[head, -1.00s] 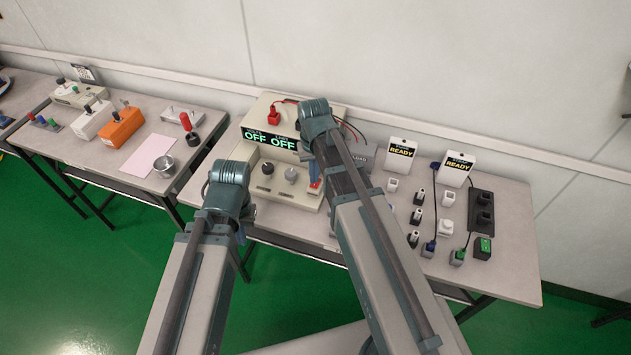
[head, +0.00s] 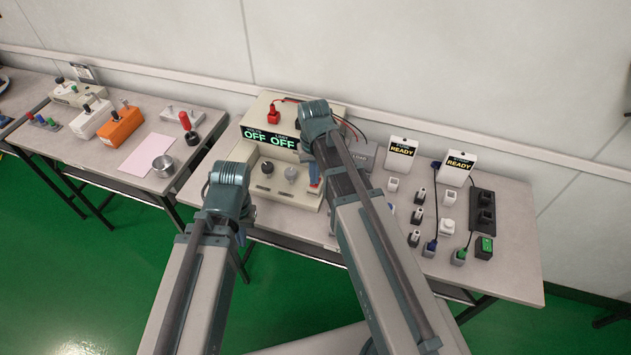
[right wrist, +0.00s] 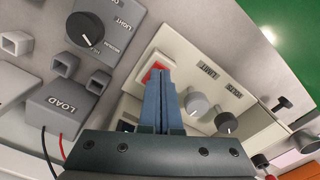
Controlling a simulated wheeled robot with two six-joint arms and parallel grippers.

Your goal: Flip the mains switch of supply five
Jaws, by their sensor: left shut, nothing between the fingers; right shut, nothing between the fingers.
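The supply is a beige box (head: 284,196) on the right-hand table, with two green OFF readouts (head: 268,137) and two knobs on its lower front. No number five is legible on it. Its red mains switch (right wrist: 154,69) sits in a pale frame in the right wrist view, partly covered by my fingers. My right gripper (right wrist: 160,76) is shut and empty, with its blue fingertips at the switch; I cannot tell whether they touch it. In the head view the right arm partly hides the switch. My left gripper (head: 241,235) is shut, mostly hidden behind its arm, in front of the supply.
A grey LOAD box (right wrist: 62,107) and a dial box (right wrist: 98,32) stand beside the supply. Two READY testers (head: 401,152), several plugs and a black socket strip (head: 482,209) fill the table's right. The left table holds an orange box (head: 120,128) and a metal bowl (head: 163,166).

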